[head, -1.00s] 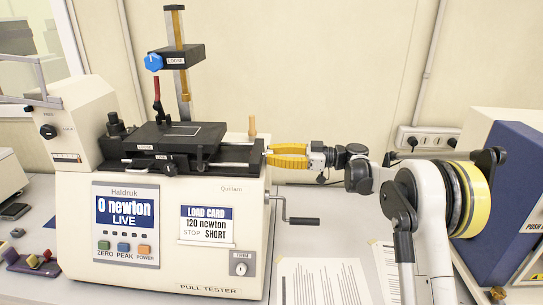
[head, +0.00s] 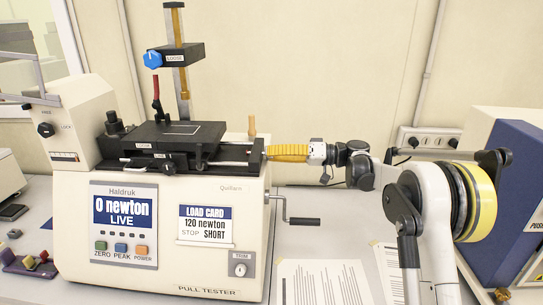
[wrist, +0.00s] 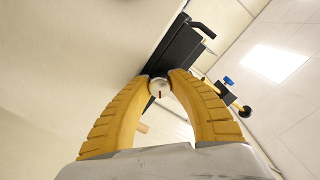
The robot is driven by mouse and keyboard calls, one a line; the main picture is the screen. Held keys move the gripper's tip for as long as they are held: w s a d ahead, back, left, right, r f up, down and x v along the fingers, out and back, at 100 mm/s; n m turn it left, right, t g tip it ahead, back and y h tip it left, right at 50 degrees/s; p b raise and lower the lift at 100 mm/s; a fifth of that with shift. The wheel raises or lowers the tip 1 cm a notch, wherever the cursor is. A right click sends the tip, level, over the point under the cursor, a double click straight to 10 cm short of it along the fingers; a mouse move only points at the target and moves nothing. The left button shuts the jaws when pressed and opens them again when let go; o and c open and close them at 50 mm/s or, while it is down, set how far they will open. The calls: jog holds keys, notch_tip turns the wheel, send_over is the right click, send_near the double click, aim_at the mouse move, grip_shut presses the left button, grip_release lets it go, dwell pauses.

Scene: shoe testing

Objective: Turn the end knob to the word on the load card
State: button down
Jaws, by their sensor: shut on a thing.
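The pull tester (head: 160,235) stands on the bench, with a load card (head: 206,226) on its front reading "120 newton" and "STOP SHORT". The end knob (wrist: 159,88) is a small pale round knob with a red mark, at the end of the dark slide. My gripper (wrist: 159,84) is shut on it, one yellow finger on each side. In the head view my gripper (head: 268,152) reaches in level from the right and hides the knob. The words around the knob cannot be read in either view.
The tester's display (head: 121,210) reads "0 newton LIVE". A crank handle (head: 303,221) sticks out below my gripper. A blue knob (head: 153,60) sits on the post above the slide. A paper sheet (head: 325,282) lies on the bench at front; a blue and white machine (head: 510,200) stands right.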

jog(key=m, duration=0.6)
jog(key=m+b, duration=0.1)
jog(key=m, duration=0.5)
jog(key=shift+g, duration=0.3)
jog(key=m, duration=0.6)
jog(key=shift+m, duration=0.3)
jog(key=m, duration=0.5)
jog(key=shift+m, duration=0.4)
jog(key=c, duration=1.2)
grip_release()
jog(key=shift+o, duration=0.2)
